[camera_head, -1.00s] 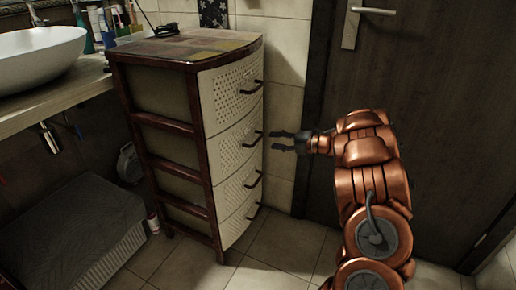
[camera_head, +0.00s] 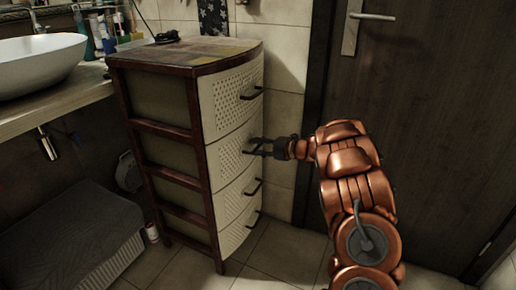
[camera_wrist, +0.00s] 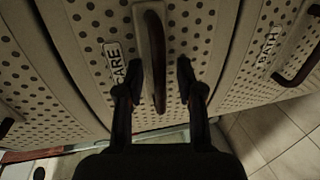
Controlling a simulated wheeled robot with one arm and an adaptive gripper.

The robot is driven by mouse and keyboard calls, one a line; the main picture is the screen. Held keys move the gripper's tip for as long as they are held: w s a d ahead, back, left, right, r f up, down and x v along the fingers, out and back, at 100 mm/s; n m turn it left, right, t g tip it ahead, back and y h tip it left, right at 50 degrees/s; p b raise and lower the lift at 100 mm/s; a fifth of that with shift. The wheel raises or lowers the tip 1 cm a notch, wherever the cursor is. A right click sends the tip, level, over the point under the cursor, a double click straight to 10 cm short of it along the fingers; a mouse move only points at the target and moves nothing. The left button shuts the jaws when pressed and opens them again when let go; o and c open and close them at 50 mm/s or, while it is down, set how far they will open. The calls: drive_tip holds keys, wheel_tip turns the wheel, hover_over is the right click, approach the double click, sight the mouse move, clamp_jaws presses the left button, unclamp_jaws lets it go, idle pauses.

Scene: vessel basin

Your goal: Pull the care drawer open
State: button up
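The care drawer (camera_wrist: 88,30) shows in the wrist view with a "CARE" label and a dark upright-looking handle (camera_wrist: 154,65). In the head view it appears to be the second drawer from the top (camera_head: 228,150) of the cabinet, and it looks shut. My gripper (camera_wrist: 159,70) is open, with one finger on each side of the handle. I see gaps between the fingers and the handle, so it is not gripped. In the head view my gripper (camera_head: 256,146) is at the drawer's front and partly hides the handle.
Another labelled drawer (camera_wrist: 265,55) with its own handle lies to the right in the wrist view. A dark door (camera_head: 420,110) stands behind my arm. A basin (camera_head: 40,62) on a counter is at left. Tiled floor (camera_head: 270,260) before the cabinet is clear.

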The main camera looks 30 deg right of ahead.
clamp_jaws()
idle(0.7)
